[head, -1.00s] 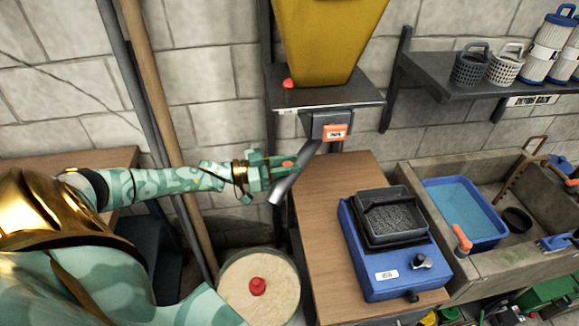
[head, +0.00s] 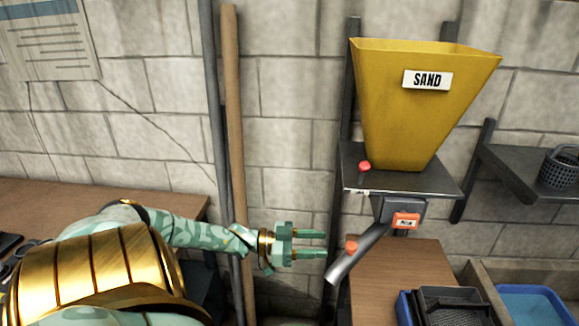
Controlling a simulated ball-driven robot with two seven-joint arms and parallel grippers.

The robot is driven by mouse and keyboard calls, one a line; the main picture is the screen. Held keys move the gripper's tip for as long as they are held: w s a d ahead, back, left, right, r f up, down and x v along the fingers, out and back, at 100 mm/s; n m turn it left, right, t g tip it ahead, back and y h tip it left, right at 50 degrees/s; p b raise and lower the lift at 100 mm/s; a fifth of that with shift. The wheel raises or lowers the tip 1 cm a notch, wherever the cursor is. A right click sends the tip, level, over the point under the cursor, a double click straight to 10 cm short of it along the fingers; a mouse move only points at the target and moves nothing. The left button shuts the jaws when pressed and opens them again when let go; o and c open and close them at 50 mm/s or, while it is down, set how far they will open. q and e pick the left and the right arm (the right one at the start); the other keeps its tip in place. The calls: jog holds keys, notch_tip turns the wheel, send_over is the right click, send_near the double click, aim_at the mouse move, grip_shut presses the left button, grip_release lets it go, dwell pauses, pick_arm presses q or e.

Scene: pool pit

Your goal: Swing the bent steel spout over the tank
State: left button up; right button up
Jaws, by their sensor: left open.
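The bent steel spout (head: 362,255) hangs below the yellow sand hopper (head: 425,110) and slants down to the left. Its lower end is left of the wooden counter's edge. A small orange-red knob (head: 351,246) sits on the spout. My left gripper (head: 322,244) is open, its two green fingers pointing right at the knob. The fingertips stop just left of the spout, with nothing between them. Which vessel is the tank I cannot tell; a blue basin of water (head: 535,303) shows at the lower right. My right gripper is not in view.
The hopper stands on a dark wall shelf (head: 400,180) with a red knob. An orange label (head: 405,221) marks the spout's block. A wooden pole (head: 235,150) stands behind my left wrist. A blue box with a black tray (head: 450,305) sits on the counter (head: 395,270).

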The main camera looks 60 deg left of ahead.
pick_arm(q)
jog(key=v, duration=0.7)
jog(key=shift+s+a, duration=0.15)
jog(key=shift+s, duration=0.05)
